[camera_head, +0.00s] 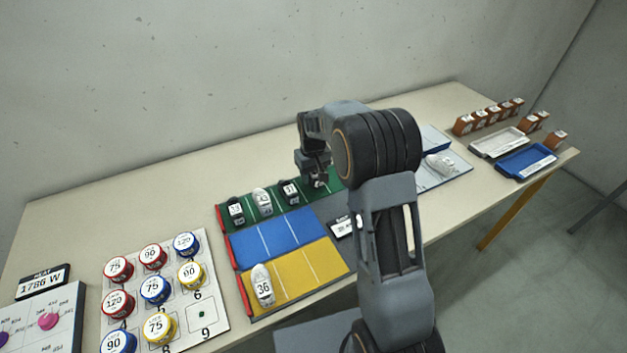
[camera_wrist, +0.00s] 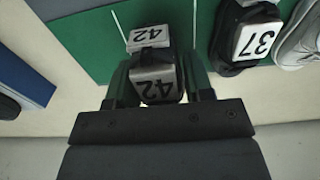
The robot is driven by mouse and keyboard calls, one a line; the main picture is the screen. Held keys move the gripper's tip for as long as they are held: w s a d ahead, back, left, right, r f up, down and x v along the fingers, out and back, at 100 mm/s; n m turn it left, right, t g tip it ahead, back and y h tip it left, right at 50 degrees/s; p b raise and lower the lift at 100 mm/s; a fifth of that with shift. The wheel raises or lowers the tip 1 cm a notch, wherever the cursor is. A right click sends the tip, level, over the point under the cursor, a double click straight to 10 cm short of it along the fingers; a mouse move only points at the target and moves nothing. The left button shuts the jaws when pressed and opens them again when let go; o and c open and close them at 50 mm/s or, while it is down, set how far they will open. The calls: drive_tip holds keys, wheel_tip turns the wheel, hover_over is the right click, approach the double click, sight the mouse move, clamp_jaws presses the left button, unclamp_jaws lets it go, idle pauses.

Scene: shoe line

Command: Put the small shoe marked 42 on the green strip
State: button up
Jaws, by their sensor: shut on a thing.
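My gripper (camera_head: 318,180) is shut on a small dark shoe marked 42 (camera_wrist: 158,82), which sits between the fingers in the wrist view. A second white 42 label shows on it further up. The shoe is over the right part of the green strip (camera_head: 332,184), at its back edge. I cannot tell whether it touches the strip. In the wrist view, a dark shoe marked 37 (camera_wrist: 238,62) stands beside it on the green strip, apart from it. My arm and gripper hide most of the held shoe in the head view.
A dark shoe (camera_head: 236,211) and a white shoe (camera_head: 262,201) stand further left on the green strip. A blue strip (camera_head: 270,236) and a yellow strip (camera_head: 312,262), with a white shoe marked 36 (camera_head: 262,284), lie in front. A pale shoe (camera_head: 440,165) stands at right.

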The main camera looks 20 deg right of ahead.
drive_tip(key=shift+f, duration=1.5)
drive_tip(key=shift+f, duration=0.15)
drive_tip(key=o, duration=0.9)
drive_tip(key=shift+o, duration=0.2)
